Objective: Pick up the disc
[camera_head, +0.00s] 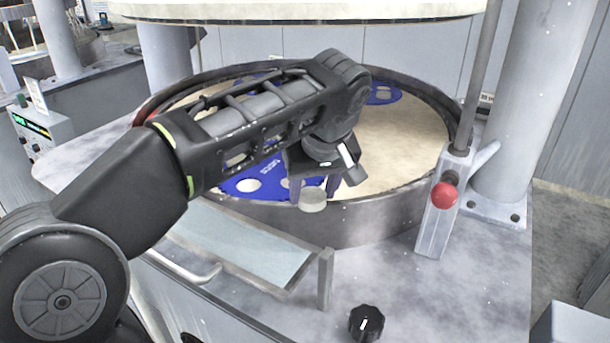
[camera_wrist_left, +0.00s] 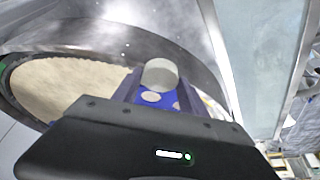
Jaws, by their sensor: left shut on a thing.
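A small pale grey disc (camera_head: 312,199) is held between the fingers of my left gripper (camera_head: 314,190), near the front rim of the round platen. In the left wrist view the disc (camera_wrist_left: 160,74) sits at the fingertips of my left gripper (camera_wrist_left: 158,82). A blue carrier plate with round holes (camera_head: 262,180) lies on the platen behind the gripper, partly hidden by my left arm. Another blue carrier (camera_head: 384,93) lies at the far side. My right gripper is not in view.
The platen (camera_head: 410,140) is beige inside a raised dark rim (camera_head: 380,213). A post with a red knob (camera_head: 444,195) stands at right. A black dial (camera_head: 366,322) and a low glass-like panel (camera_head: 245,245) are in front. A large upper plate (camera_head: 300,10) hangs above.

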